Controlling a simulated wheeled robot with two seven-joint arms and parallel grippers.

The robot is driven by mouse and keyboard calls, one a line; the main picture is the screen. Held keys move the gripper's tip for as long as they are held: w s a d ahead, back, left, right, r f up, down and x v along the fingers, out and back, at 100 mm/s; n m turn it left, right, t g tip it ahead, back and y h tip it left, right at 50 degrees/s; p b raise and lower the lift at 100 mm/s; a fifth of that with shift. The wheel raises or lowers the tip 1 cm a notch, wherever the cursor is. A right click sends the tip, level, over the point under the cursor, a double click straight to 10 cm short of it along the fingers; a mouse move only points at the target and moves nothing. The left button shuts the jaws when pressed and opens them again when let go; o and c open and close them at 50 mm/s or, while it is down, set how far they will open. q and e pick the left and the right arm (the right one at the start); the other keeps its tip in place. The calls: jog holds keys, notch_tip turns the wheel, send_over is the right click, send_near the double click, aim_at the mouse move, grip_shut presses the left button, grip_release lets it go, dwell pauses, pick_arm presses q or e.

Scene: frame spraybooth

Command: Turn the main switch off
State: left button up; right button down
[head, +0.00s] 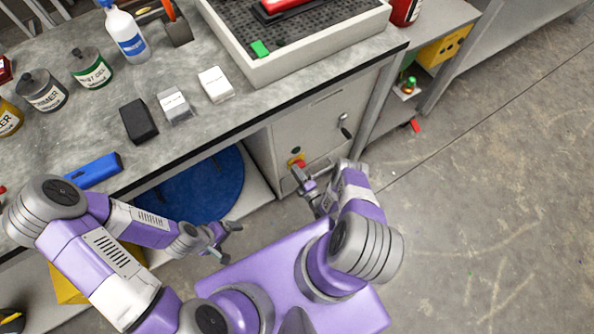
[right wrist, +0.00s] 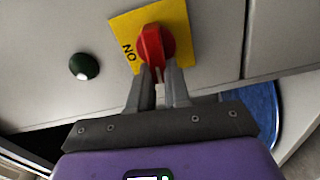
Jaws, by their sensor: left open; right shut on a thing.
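The main switch is a red rotary knob (right wrist: 153,45) on a yellow plate (right wrist: 177,17). It sits low on the front of the grey cabinet (head: 322,116) under the bench. The word ON shows on the plate, left of the knob in the right wrist view. My right gripper (right wrist: 158,73) is shut on the red knob, one finger on each side. In the head view the yellow plate (head: 296,157) shows just above my right gripper (head: 304,178). My left gripper (head: 226,238) is open and empty, left of my base.
A dark green button (right wrist: 84,66) is beside the switch. A blue round drum (head: 205,187) stands under the bench to the left. The bench top (head: 190,140) holds bottles, jars and boxes. Open floor lies to the right.

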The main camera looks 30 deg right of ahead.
jog(key=shift+f+n, duration=0.15)
jog(key=shift+n, duration=0.45)
jog(key=shift+d, duration=0.1)
jog(key=c, duration=1.1)
grip_release()
notch_tip(320, 180, up, 10)
jog(key=p, duration=0.6)
